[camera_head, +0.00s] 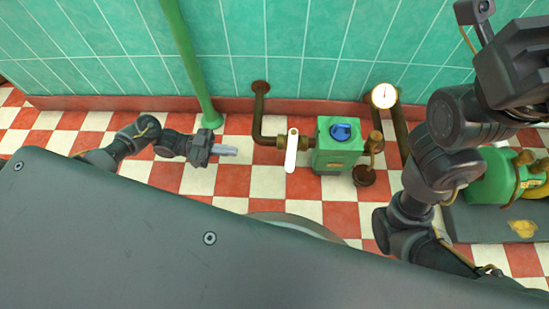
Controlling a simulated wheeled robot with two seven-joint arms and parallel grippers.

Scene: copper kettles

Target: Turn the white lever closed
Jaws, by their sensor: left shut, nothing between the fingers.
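The white lever (291,151) is on the brown pipe (262,120), just left of a green box (339,147) with a blue knob on top. The lever runs up and down in the picture, across the pipe's sideways stretch. My left gripper (236,151) is left of the lever, apart from it, with its fingers pointing right toward it. It is shut and empty. My right arm rises at the right, and its gripper end (512,62) is high at the right edge. Its fingers cannot be made out.
A round white gauge (384,96) stands on a pipe right of the green box. A green pole (190,65) rises behind my left gripper. Green machinery (492,177) sits on a dark base at the far right. Checkered floor lies open between the left gripper and the lever.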

